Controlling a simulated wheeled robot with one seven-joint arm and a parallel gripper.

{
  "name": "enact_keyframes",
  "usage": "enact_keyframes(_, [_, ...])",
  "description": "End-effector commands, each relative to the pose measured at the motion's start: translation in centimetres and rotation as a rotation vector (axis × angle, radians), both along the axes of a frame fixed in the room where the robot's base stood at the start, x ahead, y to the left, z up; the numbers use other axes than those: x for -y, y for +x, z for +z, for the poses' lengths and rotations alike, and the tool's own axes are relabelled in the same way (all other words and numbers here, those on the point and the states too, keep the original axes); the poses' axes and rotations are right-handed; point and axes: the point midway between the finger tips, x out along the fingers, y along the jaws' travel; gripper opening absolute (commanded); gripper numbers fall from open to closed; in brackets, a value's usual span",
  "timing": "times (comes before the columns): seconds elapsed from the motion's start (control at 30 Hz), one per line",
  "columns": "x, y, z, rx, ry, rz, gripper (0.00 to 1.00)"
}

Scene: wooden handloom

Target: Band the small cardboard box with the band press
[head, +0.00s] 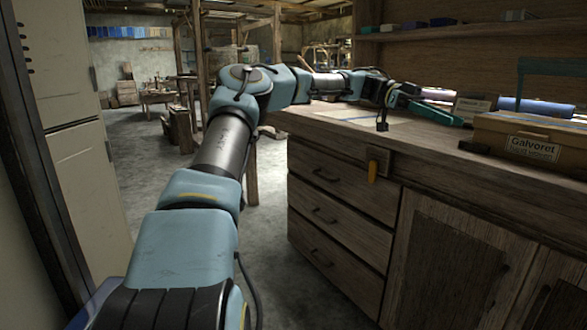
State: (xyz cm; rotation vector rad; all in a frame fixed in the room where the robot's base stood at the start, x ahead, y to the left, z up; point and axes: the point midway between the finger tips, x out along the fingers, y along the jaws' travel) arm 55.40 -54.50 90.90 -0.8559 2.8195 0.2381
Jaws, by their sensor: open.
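A tan box-like unit (490,131) with a white "Galvoret" label stands at the right of the worktop. Its second label line is too blurred to read surely. A teal frame (545,67) rises above it, which looks like the band press. My gripper (448,107) is open, reaching over the worktop from the left, close to the small box. I see nothing held; its far finger is hard to make out.
A wooden workbench (340,178) with drawers and cupboard doors runs along the right. A pale sheet (345,116) lies on the worktop's left part. Bluish rolls (537,106) lie behind. Open floor is at the left.

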Motion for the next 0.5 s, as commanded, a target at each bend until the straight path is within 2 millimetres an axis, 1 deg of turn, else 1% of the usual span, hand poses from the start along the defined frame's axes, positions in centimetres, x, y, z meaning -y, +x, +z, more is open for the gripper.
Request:
enact_keyframes(0.03, [0.5,-0.9,-1.0,0.010,0.070,0.010,0.47])
enact_keyframes(0.1, [0.9,-1.9,-2.7,0.019,0.172,0.036,0.47])
enact_keyframes(0.17, [1.2,-2.7,-4.4,0.028,0.271,0.067,0.47])
enact_keyframes(0.27, [1.0,-4.0,-7.8,0.048,0.456,0.139,0.47])
enact_keyframes(0.3, [0.6,-4.4,-9.5,0.059,0.545,0.181,0.47])
enact_keyframes(0.37, [-0.6,-4.9,-12.2,0.075,0.690,0.264,0.47])
enact_keyframes(0.4, [-1.8,-5.1,-14.2,0.087,0.793,0.335,0.47])
enact_keyframes(0.47, [-4.2,-5.1,-16.9,0.103,0.944,0.459,0.47])
enact_keyframes(0.5, [-6.2,-5.0,-18.5,0.110,1.037,0.549,0.47])
